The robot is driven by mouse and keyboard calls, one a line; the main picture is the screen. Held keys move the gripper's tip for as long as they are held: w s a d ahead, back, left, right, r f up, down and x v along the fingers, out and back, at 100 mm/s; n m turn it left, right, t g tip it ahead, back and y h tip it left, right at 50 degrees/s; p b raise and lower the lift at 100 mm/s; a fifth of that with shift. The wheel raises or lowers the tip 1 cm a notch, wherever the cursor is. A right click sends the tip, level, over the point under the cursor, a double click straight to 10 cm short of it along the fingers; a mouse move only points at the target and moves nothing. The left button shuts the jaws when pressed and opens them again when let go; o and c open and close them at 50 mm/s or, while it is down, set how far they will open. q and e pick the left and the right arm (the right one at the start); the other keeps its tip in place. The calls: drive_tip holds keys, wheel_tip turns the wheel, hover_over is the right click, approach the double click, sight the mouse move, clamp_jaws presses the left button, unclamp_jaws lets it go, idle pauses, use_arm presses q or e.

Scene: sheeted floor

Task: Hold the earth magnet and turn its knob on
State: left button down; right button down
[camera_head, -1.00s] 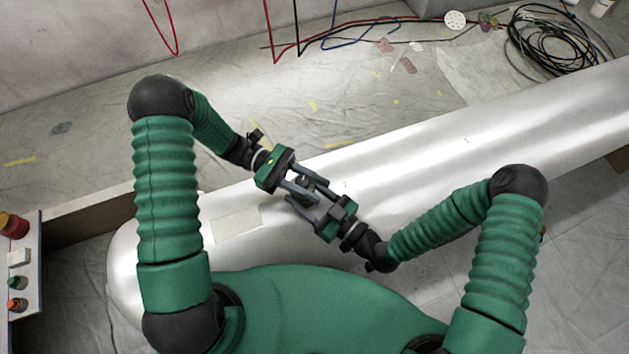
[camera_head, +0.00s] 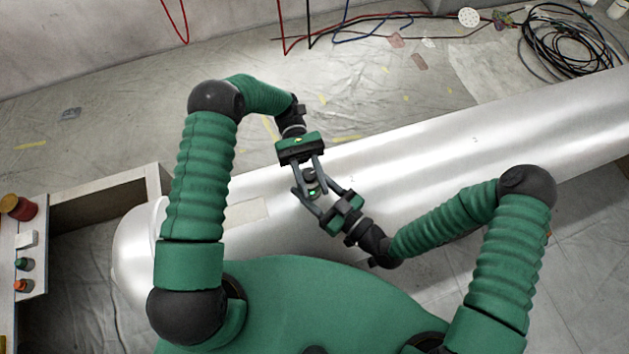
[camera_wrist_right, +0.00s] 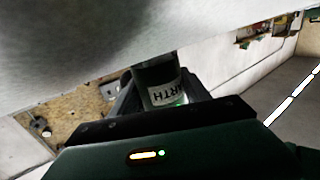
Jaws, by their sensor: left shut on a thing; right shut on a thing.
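The earth magnet (camera_head: 313,192) is a small dark cylinder with a lit green spot, held above the large silver cylinder. My right gripper (camera_head: 316,190) is shut on the magnet's body from the lower right. My left gripper (camera_head: 309,174) comes from above, its fingers shut around the magnet's dark knob (camera_head: 309,174). The fingers of both grippers cross closely and hide part of the magnet.
The long silver cylinder (camera_head: 450,150) lies across the view just under the grippers. Coiled black cables (camera_head: 568,40) lie at the back right.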

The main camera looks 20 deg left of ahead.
use_arm(q)
drive_tip(key=shift+a, duration=0.1)
idle(0.4)
drive_tip(key=c, duration=1.1)
unclamp_jaws()
drive_tip(key=shift+o, duration=0.2)
wheel_tip(320, 180, up, 10)
drive_tip(key=shift+f, duration=0.1)
